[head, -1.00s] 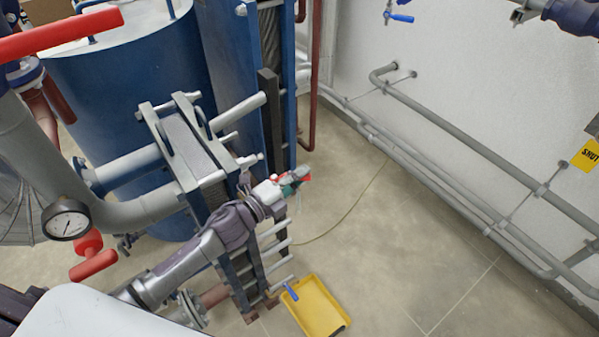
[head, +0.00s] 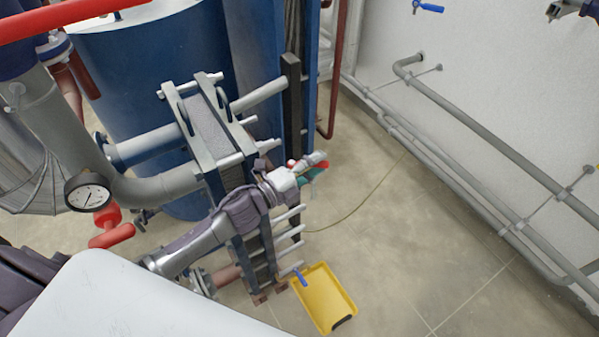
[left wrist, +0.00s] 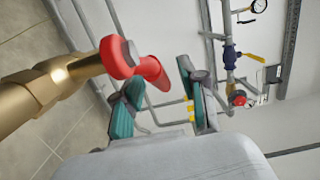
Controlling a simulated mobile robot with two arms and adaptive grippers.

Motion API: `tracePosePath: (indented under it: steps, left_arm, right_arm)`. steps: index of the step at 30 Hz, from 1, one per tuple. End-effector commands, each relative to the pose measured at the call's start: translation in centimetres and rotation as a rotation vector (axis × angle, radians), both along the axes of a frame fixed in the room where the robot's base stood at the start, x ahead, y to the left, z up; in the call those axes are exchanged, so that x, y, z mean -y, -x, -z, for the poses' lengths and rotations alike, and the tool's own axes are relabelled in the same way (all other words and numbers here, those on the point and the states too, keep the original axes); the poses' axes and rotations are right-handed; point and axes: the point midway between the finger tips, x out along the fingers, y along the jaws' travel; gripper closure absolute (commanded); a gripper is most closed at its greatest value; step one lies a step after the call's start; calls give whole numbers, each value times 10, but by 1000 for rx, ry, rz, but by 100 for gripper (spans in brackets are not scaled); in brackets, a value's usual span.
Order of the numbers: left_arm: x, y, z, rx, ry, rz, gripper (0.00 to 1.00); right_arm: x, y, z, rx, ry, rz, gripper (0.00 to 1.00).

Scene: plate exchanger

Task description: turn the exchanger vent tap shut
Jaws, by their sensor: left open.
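The vent tap has a red handle (left wrist: 150,68) on a brass body (left wrist: 40,92) in the left wrist view. My left gripper (left wrist: 160,98) is open, with its two teal fingers pointing toward the handle. The handle lies near the left finger, and its free end reaches toward the gap between the fingers. I cannot tell whether it touches them. In the head view my left gripper (head: 310,174) is beside the plate exchanger (head: 215,128), with bits of the red handle (head: 322,163) showing around it. The gripper partly hides the tap. My right gripper is not in view.
A round gauge (head: 88,192) and a red-handled valve (head: 112,236) are at the left.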

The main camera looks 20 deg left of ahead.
Motion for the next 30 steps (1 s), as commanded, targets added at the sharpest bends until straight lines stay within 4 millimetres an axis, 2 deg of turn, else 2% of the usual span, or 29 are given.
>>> tracePosePath:
  steps: [9,15,21,28,29,30]
  left_arm:
    - [-33,57,2,-6,-2,-1,58]
    - [-50,85,2,-4,0,0,58]
    - [-57,96,1,-2,-1,0,58]
    - [-58,96,1,-2,-1,0,58]
    - [-58,96,1,-2,-1,0,60]
    - [-57,96,1,0,-1,1,67]
  right_arm:
    - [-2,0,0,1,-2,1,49]
    - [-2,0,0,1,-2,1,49]
    - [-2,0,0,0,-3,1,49]
    - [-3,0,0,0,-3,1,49]
    - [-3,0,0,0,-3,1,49]
    - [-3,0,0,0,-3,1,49]
